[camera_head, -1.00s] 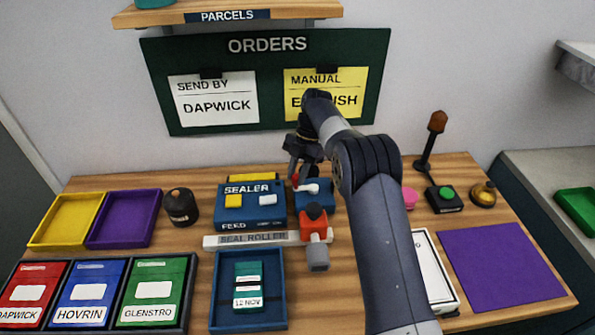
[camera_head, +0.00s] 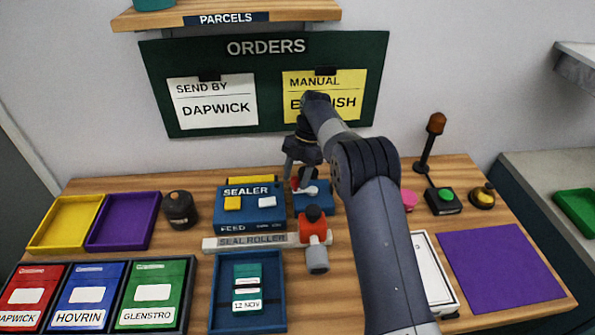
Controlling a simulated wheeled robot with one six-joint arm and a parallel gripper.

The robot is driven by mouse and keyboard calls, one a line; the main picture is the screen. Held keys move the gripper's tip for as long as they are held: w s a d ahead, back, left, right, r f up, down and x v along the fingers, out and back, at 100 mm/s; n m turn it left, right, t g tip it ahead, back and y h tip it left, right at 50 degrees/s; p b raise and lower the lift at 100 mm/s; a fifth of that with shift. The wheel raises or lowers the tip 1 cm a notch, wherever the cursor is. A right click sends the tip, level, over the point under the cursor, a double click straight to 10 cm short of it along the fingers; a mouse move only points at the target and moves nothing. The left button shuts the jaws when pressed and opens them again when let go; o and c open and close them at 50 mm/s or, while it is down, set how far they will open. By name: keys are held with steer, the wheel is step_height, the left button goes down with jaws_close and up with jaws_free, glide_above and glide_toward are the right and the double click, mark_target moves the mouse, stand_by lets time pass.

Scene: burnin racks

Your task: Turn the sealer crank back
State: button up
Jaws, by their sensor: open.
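The blue sealer (camera_head: 250,207) stands mid-table, with a yellow and a white button on top. At its right is a smaller blue block (camera_head: 318,203) carrying a white lever with a red part (camera_head: 304,189), which looks like the crank. My gripper (camera_head: 301,177) is open just above and behind this lever. The fingertips are small and dark here, so I cannot tell whether they touch it. A red-orange fitting (camera_head: 312,232) with a dark knob and grey end sits at the right end of the seal roller (camera_head: 252,243).
A blue tray (camera_head: 217,290) holding a teal packet lies in front of the sealer. A dark canister (camera_head: 180,209) stands at left. My arm crosses the right middle and partly hides a white-topped item (camera_head: 436,275). A purple mat (camera_head: 502,268) is clear.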

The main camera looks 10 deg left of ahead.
steer(key=p+v, duration=0.4)
steer(key=v, duration=0.6)
steer(key=shift+r+p, duration=0.3)
steer(key=shift+r, duration=0.05)
steer(key=shift+w+f, duration=0.15)
steer(key=shift+b+x, duration=2.3)
steer(key=shift+x, duration=3)
